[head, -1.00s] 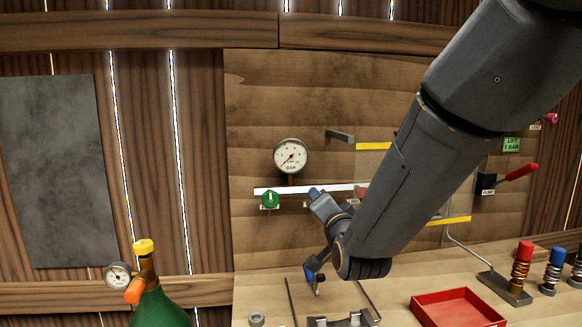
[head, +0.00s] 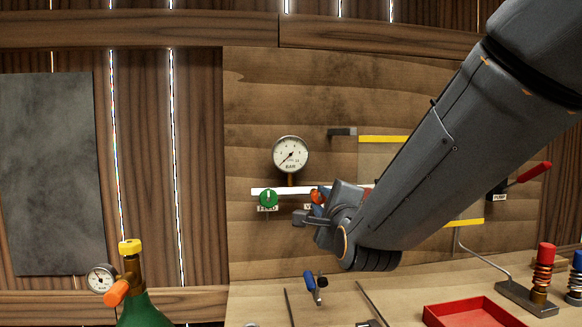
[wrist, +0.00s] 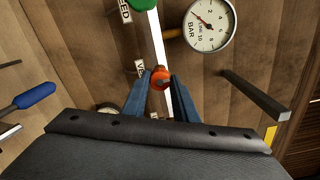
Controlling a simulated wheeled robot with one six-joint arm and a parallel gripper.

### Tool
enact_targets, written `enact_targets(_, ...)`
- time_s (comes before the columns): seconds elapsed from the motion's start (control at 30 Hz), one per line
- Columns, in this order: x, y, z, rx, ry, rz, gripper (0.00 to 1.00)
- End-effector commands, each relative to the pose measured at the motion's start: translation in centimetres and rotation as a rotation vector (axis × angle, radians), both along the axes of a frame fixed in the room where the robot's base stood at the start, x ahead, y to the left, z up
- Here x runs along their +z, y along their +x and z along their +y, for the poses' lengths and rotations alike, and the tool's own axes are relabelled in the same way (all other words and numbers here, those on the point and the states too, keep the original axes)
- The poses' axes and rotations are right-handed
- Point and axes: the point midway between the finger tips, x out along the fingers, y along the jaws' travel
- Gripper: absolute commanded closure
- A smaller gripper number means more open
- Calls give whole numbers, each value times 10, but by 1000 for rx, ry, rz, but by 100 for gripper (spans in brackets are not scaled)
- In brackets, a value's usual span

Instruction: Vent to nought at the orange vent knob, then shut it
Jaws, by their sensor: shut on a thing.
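The orange vent knob (wrist: 160,77) sits between the two blue fingertips of my gripper (wrist: 161,84) in the wrist view. The gripper is shut on it. In the head view the orange knob (head: 317,196) shows partly behind the gripper (head: 325,193). A round white line gauge (head: 290,154) is above and left of the knob. Its needle points to the lower left, at or near the low end of the scale. The gauge also shows in the wrist view (wrist: 208,26). The label by the knob is partly hidden.
A green feed knob (head: 268,198) is just left on the same white pipe. A red-handled lever (head: 533,173) is at right. A red tray (head: 474,313) and a blue-handled tool (head: 310,283) are on the bench. A green bottle (head: 150,308) with a gauge stands at lower left.

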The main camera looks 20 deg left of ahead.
Motion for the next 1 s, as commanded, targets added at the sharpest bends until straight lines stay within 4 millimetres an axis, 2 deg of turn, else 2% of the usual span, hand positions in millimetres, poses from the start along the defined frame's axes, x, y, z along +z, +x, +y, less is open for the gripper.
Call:
enact_targets(0.07,-5,0,1,3,46,30,100)
enact_targets(0.1,-4,-1,1,3,46,34,69)
enact_targets(0.17,-2,-1,1,2,44,32,60)
enact_targets(0.47,0,-1,-1,-1,43,27,60)
enact_targets(1.0,0,-47,-28,0,44,26,60)
